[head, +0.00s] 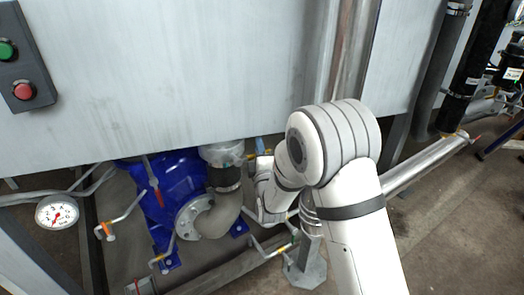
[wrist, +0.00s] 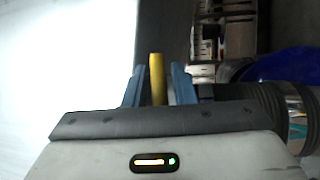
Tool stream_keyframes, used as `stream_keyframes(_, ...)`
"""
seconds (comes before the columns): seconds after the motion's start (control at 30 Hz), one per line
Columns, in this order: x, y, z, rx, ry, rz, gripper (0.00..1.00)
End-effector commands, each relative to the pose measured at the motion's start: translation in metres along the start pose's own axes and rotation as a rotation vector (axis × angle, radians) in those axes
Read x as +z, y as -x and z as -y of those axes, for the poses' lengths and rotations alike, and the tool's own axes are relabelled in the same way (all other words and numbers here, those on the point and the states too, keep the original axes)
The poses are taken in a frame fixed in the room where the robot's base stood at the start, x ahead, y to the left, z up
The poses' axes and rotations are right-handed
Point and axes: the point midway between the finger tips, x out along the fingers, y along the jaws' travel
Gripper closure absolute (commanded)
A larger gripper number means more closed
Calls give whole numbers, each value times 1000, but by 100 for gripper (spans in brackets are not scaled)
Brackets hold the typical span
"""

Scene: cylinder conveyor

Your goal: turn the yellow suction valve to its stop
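In the wrist view a yellow valve handle (wrist: 157,80) stands upright between the two blue fingers of my gripper (wrist: 159,72). A narrow gap shows on each side of it, so the fingers look open around it rather than closed on it. The handle's lower end is hidden behind the gripper body. In the head view the blue fingers of my gripper (head: 260,146) show small, just under the lower edge of the grey panel, right of the grey pipe elbow. The handle is hardly visible there.
A large grey panel (head: 180,80) hangs over the work area. Below it are a blue pump (head: 175,190), a grey pipe elbow (head: 222,212), a pressure gauge (head: 57,212) and several thin bent pipes. A bright pipe (head: 425,165) runs off to the right. Open floor lies at the lower right.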

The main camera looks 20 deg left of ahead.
Motion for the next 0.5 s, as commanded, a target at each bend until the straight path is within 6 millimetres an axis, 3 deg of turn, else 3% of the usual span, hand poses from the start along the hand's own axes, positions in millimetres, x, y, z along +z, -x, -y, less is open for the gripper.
stream_keyframes(0.07,0,0,0,0,0,0,76)
stream_keyframes(0.37,-1,0,0,0,-1,-1,100)
stream_keyframes(0.5,-1,0,0,0,-1,-1,100)
